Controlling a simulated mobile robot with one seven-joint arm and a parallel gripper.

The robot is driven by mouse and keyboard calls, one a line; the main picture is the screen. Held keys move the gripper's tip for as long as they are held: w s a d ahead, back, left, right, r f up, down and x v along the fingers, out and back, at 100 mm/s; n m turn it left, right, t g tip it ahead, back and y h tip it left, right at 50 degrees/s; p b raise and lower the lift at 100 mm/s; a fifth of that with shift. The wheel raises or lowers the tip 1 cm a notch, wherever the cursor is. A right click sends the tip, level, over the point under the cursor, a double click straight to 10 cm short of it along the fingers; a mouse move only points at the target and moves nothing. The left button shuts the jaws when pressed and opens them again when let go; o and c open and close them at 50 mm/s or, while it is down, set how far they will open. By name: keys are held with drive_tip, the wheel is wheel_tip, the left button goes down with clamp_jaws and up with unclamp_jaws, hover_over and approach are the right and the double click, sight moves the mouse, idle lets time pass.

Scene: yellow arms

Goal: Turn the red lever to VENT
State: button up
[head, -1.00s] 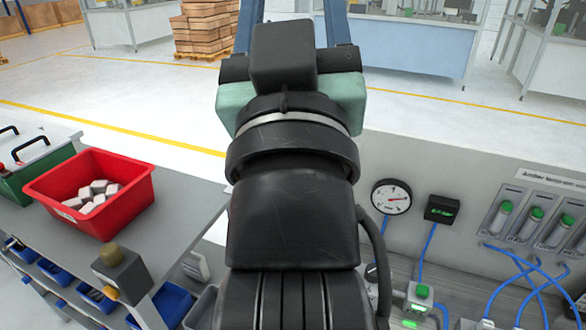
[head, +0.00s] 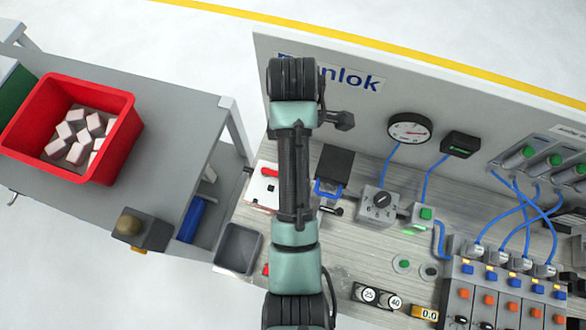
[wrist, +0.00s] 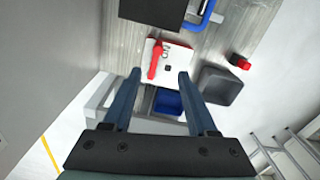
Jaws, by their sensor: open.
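The red lever (head: 269,172) sits on a white plate (head: 261,194) on the bench, just left of my arm in the head view. In the wrist view the red lever (wrist: 155,59) lies along the left side of the white plate (wrist: 175,70), beyond my fingertips. My gripper (wrist: 159,75) is open and empty, its two fingers spread apart and pointing towards the plate. No contact with the lever shows. The gripper is hidden in the head view. The markings on the plate are too small to read.
A black block with a blue handle (head: 328,192) stands right of the plate. A grey bin (head: 238,248) and a small red part (wrist: 240,61) are close by. The back panel (head: 450,105) rises behind, with a gauge (head: 409,130). A red crate (head: 112,168) stands on the left table.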

drive_tip(key=f, duration=0.6)
drive_tip(key=f+b, duration=0.1)
drive_tip(key=f, duration=0.5)
drive_tip(key=shift+w+f, duration=0.2)
drive_tip(key=shift+f, duration=0.1)
drive_tip(key=shift+c, duration=0.2)
clamp_jaws()
idle(0.6)
